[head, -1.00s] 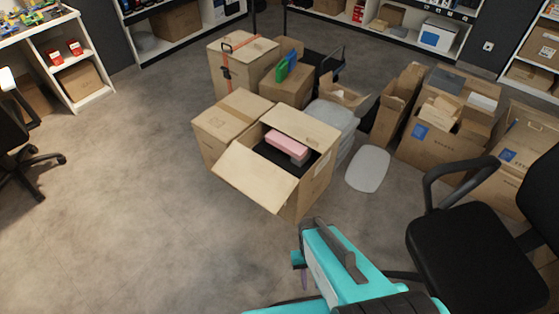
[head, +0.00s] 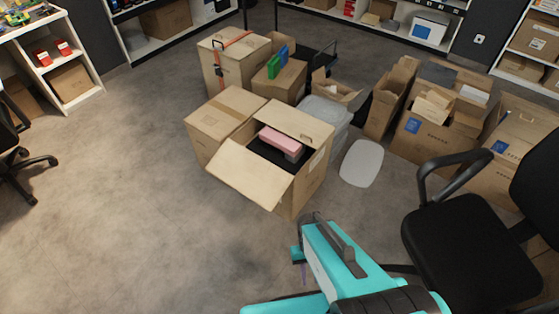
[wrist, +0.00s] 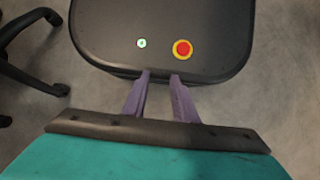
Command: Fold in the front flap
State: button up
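An open carton (head: 290,193) stands on the floor in the middle of the head view. Its front flap (head: 238,174) hangs outward and slopes down to the left. A rear flap (head: 300,118) is folded out at the back. A pink box (head: 280,138) lies inside on something black. My gripper (wrist: 161,76) shows two purple fingers in the wrist view, apart with nothing between them. In the head view, a purple finger (head: 303,272) shows beside my teal arm, nearer to me than the carton and not touching it. The other finger is hidden there.
A closed carton (head: 225,115) stands against the open one's left side. Strapped and open cartons, a grey bin and a pale lid (head: 361,163) on the floor are behind and right. A black office chair (head: 465,245) stands at right.

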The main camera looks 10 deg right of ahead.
dwell(0.4)
grip_shut()
